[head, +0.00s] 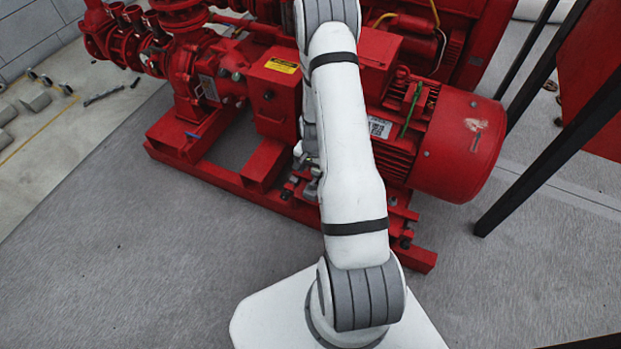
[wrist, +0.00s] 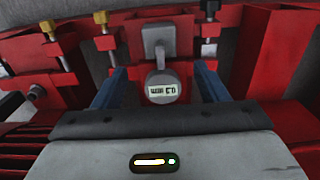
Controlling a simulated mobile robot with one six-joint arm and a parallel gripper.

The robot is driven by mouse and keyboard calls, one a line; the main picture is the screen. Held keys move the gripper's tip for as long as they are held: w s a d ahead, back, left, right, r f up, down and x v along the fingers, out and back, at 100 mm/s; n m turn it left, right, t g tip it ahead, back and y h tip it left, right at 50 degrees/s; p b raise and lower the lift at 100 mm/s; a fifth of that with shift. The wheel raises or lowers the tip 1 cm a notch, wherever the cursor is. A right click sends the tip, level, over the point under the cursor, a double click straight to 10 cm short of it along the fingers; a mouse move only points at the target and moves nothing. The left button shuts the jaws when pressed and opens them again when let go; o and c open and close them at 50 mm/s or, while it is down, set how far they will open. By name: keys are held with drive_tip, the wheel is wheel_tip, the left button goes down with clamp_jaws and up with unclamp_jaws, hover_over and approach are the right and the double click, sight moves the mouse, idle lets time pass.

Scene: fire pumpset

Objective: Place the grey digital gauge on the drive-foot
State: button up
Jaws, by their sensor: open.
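The grey digital gauge (wrist: 163,87) shows in the wrist view, its round display facing me and a stem joining it to a square grey block (wrist: 157,38) behind. The block appears to rest against or on red metal of the pump frame. My gripper (wrist: 159,70) is open, with one blue finger on each side of the gauge and visible gaps between. Red feet with bolts surround it; I cannot tell which one is the drive-foot. In the head view my arm covers most of this spot, and small grey parts (head: 308,172) show just left of it.
The red motor (head: 465,145) stands right of my arm on a red base frame (head: 225,178). Brass-headed (wrist: 47,28) and dark bolts stand close around the gauge. A dark post (head: 535,145) rises at the right. The grey floor (head: 130,260) at front left is clear.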

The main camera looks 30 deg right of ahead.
drive_tip(key=s+a+r+n, duration=0.2)
drive_tip(key=a+r, duration=0.2)
drive_tip(key=r, duration=0.8)
drive_tip(key=s+a+r+n, duration=0.2)
drive_tip(key=a+r+n, duration=0.1)
drive_tip(key=r, duration=0.9)
drive_tip(key=s+a+r+n+t, duration=0.1)
drive_tip(key=s+a+r+n, duration=0.4)
drive_tip(key=s+r, duration=0.8)
drive_tip(key=s+a, duration=0.1)
drive_tip(key=a, duration=0.2)
drive_tip(key=shift+s+r+p, duration=0.25)
drive_tip(key=shift+s+p, duration=0.15)
drive_tip(key=shift+a, duration=0.1)
